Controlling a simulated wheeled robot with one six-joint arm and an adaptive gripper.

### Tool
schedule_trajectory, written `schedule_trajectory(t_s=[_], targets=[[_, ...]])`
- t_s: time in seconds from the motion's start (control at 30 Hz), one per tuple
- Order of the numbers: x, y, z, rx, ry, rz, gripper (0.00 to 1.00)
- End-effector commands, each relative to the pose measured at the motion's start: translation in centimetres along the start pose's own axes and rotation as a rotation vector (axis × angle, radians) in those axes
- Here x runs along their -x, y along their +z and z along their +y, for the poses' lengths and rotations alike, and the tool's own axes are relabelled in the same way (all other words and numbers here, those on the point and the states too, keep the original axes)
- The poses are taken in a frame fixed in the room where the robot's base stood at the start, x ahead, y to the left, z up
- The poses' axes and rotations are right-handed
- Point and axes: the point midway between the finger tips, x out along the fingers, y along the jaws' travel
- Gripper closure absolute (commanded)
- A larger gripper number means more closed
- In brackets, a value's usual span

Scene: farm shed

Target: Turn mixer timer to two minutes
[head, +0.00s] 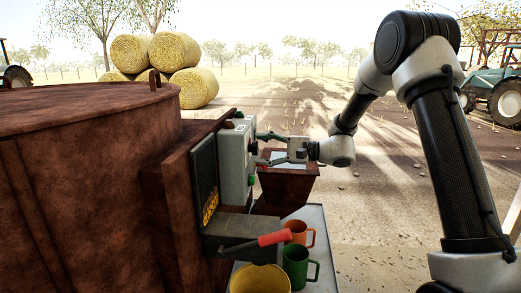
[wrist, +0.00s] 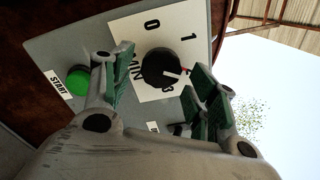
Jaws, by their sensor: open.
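The mixer timer is a black round knob (wrist: 160,66) on a white dial plate (wrist: 127,27) marked 0, 1, 3 and MIN in the wrist view. Its white pointer line, with a red mark by its end, points right, between 1 and 3. Any numeral there is hidden by a finger or too unclear to read. My gripper (wrist: 165,63) is open, with green-padded fingers on either side of the knob; I cannot tell whether they touch it. In the head view my gripper (head: 262,148) is at the right face of the grey control box (head: 236,155).
A green START button (wrist: 77,78) sits left of the dial. Below the box are a red-handled lever (head: 273,238), an orange mug (head: 297,230), a green mug (head: 296,264) and a yellow bucket (head: 260,280). The rusty mixer drum (head: 85,185) fills the left; a brown bin (head: 287,184) stands behind.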

Motion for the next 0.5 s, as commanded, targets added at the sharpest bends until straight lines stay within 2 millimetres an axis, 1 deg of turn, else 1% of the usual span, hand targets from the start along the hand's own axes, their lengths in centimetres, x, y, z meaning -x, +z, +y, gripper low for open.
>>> schedule_trajectory(t_s=[0.3, 0.4, 0.5], targets=[[6.8, -0.1, -0.1, 0.0, -0.003, 0.004, 0.41], [8.8, -0.1, -0.1, 0.0, -0.003, 0.004, 0.41], [10.1, -0.1, -0.1, 0.0, -0.002, 0.004, 0.41]])
